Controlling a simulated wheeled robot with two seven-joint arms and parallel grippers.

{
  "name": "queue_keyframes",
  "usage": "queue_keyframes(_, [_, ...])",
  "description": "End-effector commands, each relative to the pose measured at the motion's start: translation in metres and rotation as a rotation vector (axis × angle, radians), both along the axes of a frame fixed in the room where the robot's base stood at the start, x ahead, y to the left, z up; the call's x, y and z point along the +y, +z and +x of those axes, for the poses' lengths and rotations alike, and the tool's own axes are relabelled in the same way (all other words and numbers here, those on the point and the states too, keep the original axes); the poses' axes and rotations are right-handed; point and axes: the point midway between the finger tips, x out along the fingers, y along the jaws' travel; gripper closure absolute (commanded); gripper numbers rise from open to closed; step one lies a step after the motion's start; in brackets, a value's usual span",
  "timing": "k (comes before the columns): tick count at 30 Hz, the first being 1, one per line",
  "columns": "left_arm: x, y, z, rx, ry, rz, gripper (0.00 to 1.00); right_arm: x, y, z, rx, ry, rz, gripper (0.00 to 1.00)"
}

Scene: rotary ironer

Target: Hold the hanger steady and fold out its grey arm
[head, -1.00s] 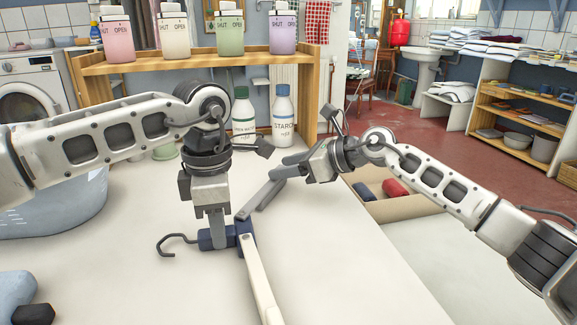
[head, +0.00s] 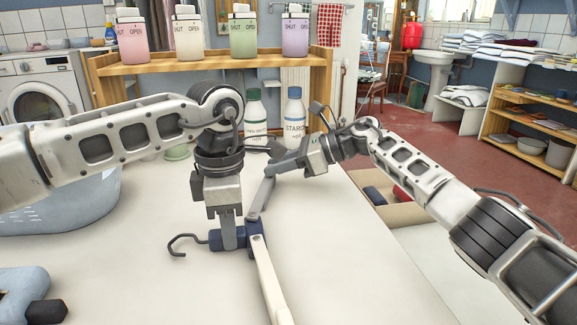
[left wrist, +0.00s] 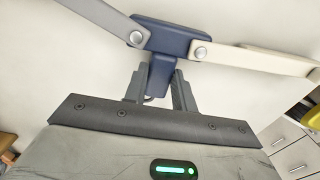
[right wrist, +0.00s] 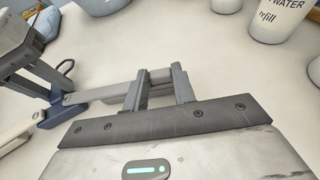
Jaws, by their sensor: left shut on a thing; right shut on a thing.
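The hanger has a navy hub (head: 257,241), a dark hook (head: 184,239) pointing left, a cream arm (head: 270,285) running toward the front and a grey arm (head: 261,197) running toward the back. The two arms point nearly opposite ways, with a slight bend at the hub. My left gripper (head: 232,236) points down and is shut on the hub's stem, which also shows in the left wrist view (left wrist: 163,72). My right gripper (head: 279,168) is shut on the grey arm away from the hub; the right wrist view shows the arm (right wrist: 105,94) between its fingers (right wrist: 157,84).
A starch bottle (head: 293,118) and a green-capped bottle (head: 254,112) stand behind the grippers, below a wooden shelf (head: 200,62). A grey-blue basket (head: 75,205) is at the left. A box (head: 400,212) is beyond the right arm. The table's front middle (head: 180,290) is clear.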

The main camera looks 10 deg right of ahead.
Motion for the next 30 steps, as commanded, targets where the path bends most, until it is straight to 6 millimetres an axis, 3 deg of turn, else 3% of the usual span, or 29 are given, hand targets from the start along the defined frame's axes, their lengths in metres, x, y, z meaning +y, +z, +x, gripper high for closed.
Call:
queue_keyframes(15, [0.0, -0.0002, -0.0006, 0.002, -0.001, 0.001, 0.97, 0.0055, 0.0008, 0.0018, -0.003, 0.042, 0.003, 1.0])
queue_keyframes(16, [0.0, -0.0002, -0.0006, 0.002, -0.001, 0.001, 0.97, 0.0055, 0.0008, 0.0018, -0.003, 0.042, 0.003, 0.68])
queue_keyframes(18, [0.0, -0.0002, -0.0005, 0.002, -0.001, 0.001, 0.97, 0.0055, 0.0007, 0.0018, -0.003, 0.042, 0.003, 0.51])
queue_keyframes(30, [0.0, 0.0, -0.0003, 0.001, -0.001, 0.0, 0.97, -0.0038, 0.0039, -0.0001, -0.004, 0.04, 0.002, 0.51])
